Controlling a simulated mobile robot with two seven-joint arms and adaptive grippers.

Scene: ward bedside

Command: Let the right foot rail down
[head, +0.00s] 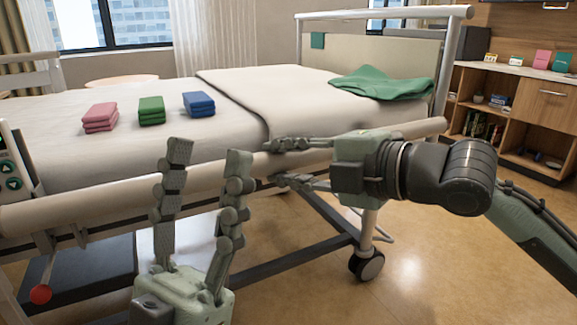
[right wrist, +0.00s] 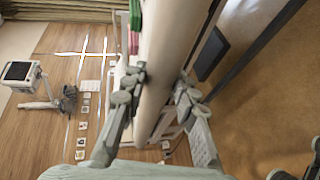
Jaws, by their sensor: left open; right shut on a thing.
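A thick beige side rail (head: 110,197) runs along the near side of the bed, about level with the mattress edge. My right gripper (head: 272,162) reaches in from the right and is shut on this rail, one finger above and one below. In the right wrist view the rail (right wrist: 168,50) passes between its fingers (right wrist: 160,92). My left gripper (head: 208,150) is open and empty, fingers pointing up, in front of the rail and hiding part of it. A red knob (head: 40,294) on a thin lever hangs below the rail at the left.
Pink (head: 100,117), green (head: 151,110) and blue (head: 199,104) folded cloths lie on the mattress. A green cloth (head: 382,84) lies near the panelled bed end (head: 375,58). A control panel (head: 12,170) stands at the left edge. Shelves (head: 520,110) stand at right; floor (head: 440,260) there is clear.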

